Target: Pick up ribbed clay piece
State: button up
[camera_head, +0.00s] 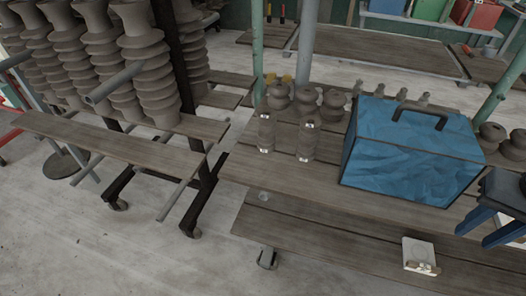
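Two grey-brown ribbed clay cylinders stand upright on the wooden table, one at the left (266,131) and one to its right (307,140). Each has small bright spots at its ends. Small pale-brown pieces (423,267) lie at the front edge of a white square plate (418,248) on the lower shelf; they are too small to tell if ribbed. My gripper (472,238) is at the right edge, partly cut off. Its two blue fingers are apart, with nothing seen between them. It is above and right of the white plate and far from the ribbed cylinders.
A blue box (405,155) with a dark handle stands on the table, right of the cylinders. Several rounded clay pieces (333,106) stand behind. Tall ribbed clay columns (150,70) fill a rack at left. The lower shelf (320,245) is mostly bare.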

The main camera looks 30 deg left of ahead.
aim_at(310, 128)
jog(key=u, duration=1.05)
jog(key=k, duration=0.45)
jog(key=u, duration=0.25)
jog(key=i, duration=1)
